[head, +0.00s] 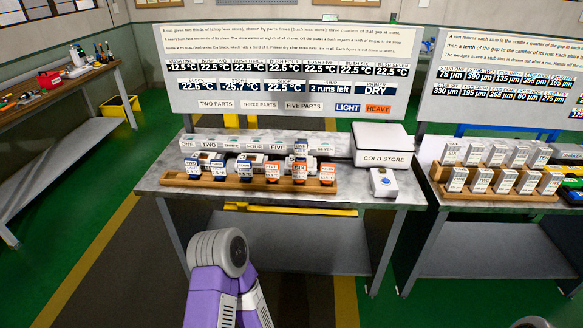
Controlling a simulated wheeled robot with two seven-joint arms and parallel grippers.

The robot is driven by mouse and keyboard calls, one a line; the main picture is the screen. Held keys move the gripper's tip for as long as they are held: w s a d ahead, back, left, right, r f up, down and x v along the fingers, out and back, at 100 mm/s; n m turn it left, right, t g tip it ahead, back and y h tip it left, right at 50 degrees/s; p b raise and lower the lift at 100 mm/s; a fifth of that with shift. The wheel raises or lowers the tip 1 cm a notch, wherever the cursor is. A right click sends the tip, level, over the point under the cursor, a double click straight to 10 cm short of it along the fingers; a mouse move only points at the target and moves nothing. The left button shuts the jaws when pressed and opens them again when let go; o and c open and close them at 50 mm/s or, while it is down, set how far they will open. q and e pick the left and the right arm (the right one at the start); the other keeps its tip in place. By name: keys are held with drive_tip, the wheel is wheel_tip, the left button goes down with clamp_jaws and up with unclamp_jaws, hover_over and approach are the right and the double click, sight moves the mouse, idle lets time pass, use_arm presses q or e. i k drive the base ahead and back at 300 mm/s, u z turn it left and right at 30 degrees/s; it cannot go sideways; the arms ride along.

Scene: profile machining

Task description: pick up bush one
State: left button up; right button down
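A row of pale blocks stands at the back of the middle table; the leftmost, labelled ONE (189,143), is followed by blocks reading TWO, FOUR and FIVE. In front of them a wooden rack (250,184) holds several small pieces with blue or orange tags. A blue-tagged piece (192,168) is at its left end. The tag lettering is too small to read surely, so I cannot tell which piece is bush one. A purple arm of mine with a grey rounded joint rises at bottom centre, short of the table. Neither gripper shows in the head view.
A white box labelled COLD STORE (384,158) stands at the table's right end, with a small white device (383,182) before it. A board (290,70) lists bush temperatures behind. Another table at right holds racked pale blocks (502,178). The table's front strip is clear.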

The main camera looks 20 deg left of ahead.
sight(301, 147)
drive_tip(key=u, duration=0.65)
drive_tip(key=i, duration=0.55)
drive_tip(key=u, duration=0.7)
drive_tip(key=i, duration=0.7)
drive_tip(key=z, duration=0.3)
